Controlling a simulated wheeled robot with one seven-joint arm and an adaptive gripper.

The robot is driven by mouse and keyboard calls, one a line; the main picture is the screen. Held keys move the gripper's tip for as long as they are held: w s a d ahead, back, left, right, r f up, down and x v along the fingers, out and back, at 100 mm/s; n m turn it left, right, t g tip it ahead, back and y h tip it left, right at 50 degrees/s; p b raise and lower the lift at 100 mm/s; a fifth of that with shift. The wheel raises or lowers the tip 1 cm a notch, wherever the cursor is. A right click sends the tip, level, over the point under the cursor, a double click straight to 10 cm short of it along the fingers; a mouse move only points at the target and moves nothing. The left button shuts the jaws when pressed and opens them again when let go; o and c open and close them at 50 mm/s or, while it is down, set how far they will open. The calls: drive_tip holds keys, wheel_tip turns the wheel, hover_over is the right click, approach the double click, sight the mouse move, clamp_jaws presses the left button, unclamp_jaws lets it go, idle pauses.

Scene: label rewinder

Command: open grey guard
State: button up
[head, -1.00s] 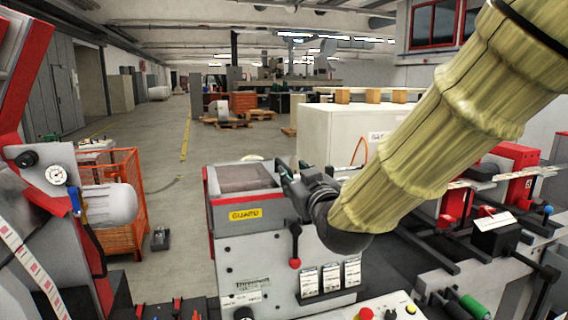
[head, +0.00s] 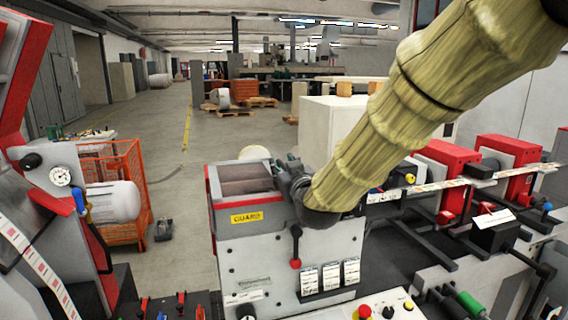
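The grey guard (head: 264,212) is at the top of the white machine housing, with a yellow GUARD label (head: 246,217) on its front. Brownish roller-like surfaces (head: 243,187) show inside its grey top frame. I cannot tell how far the guard is raised, if at all. My gripper (head: 287,172) is at the guard's right rear corner, close to or touching its edge. Its fingers are small, dark and partly hidden by the wrist, so whether they are open or holding the edge is unclear. My arm's tan sleeve comes in from the upper right.
A lever with a red knob (head: 295,263) hangs on the housing front. A control panel with a red button (head: 365,311) is below right. Red print units (head: 507,160) stand at right. An orange cage (head: 120,200) stands at left. Floor is clear behind the cage.

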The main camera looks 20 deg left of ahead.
drive_tip(key=shift+w+a, duration=0.15)
drive_tip(key=shift+w, duration=0.1)
clamp_jaws()
